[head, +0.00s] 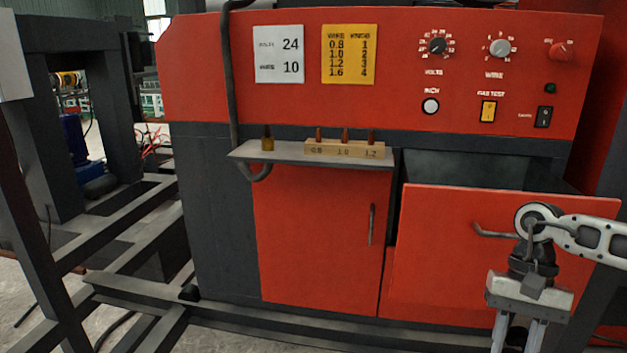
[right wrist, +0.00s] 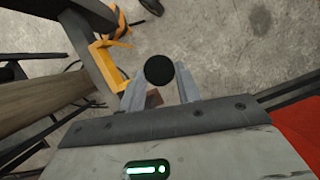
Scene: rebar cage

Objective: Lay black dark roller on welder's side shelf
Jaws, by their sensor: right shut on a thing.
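The welder (head: 215,80) is a large red and dark grey machine in the head view. A narrow grey shelf (head: 270,155) sticks out from its front, left of centre. My right gripper (head: 517,345) points down at the lower right of the head view, in front of the red drawer and well right of and below the shelf. In the right wrist view my right gripper (right wrist: 160,85) is shut on the black roller (right wrist: 159,70), seen end-on as a dark disc between the fingertips. In the head view the roller is mostly hidden or cut off. My left gripper is not in view.
A red drawer front (head: 440,250) with a handle stands out below a dark opening (head: 480,170). Grey steel frames (head: 60,270) fill the left.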

